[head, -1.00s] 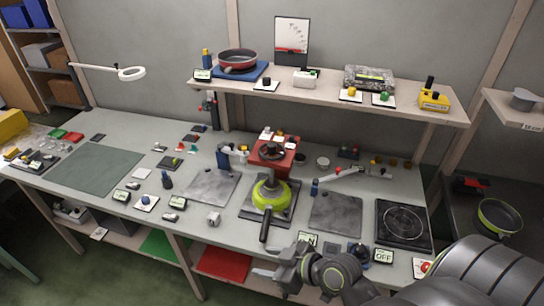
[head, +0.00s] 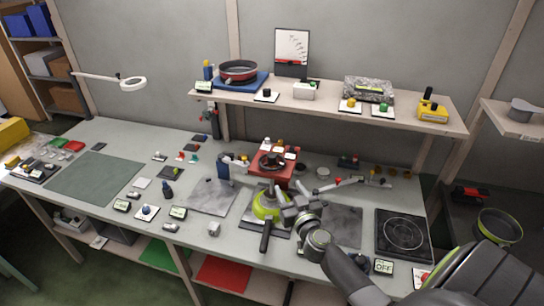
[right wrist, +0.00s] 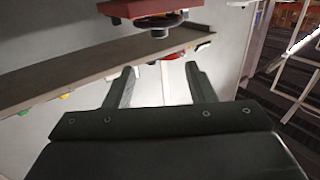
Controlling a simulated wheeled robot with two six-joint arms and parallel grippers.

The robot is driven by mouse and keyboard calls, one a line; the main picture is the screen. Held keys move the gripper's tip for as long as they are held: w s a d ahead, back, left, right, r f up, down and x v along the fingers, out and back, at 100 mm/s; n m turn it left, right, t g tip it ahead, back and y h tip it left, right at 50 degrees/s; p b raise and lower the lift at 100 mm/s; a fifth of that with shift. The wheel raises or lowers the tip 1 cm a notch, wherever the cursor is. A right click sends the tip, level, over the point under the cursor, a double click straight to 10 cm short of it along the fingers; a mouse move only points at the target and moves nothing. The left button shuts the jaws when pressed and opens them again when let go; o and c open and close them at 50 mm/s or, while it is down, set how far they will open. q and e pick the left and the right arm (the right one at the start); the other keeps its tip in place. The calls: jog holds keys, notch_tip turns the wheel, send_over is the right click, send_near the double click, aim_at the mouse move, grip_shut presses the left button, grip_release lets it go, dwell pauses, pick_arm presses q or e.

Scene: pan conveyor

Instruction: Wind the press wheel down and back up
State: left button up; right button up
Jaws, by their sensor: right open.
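The press is a red block (head: 287,178) at the back middle of the bench, with a dark round press wheel (head: 270,161) on it. A lime-green pan (head: 264,209) with a black handle sits in front of it. My right gripper (head: 290,201) is open and empty, in front and to the right of the press, and covers part of the pan. In the right wrist view the red block (right wrist: 128,9) and the wheel (right wrist: 160,22) show at the top, beyond the open fingers (right wrist: 160,72) and apart from them. My left gripper is out of view.
A shelf (head: 330,105) with a red pan (head: 238,70) and several small items runs above the bench's back. Grey plates (head: 212,197) lie beside the pan, and a black hob (head: 403,233) is at the right. The green mat (head: 95,178) at the left is clear.

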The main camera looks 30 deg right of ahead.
aim_at(273, 159)
jog(key=b+x, duration=0.1)
jog(key=x, duration=1.4)
jog(key=shift+w+d+f, duration=0.15)
jog(key=shift+w+d, duration=0.05)
jog(key=shift+x, duration=0.95)
jog(key=shift+c, duration=0.4)
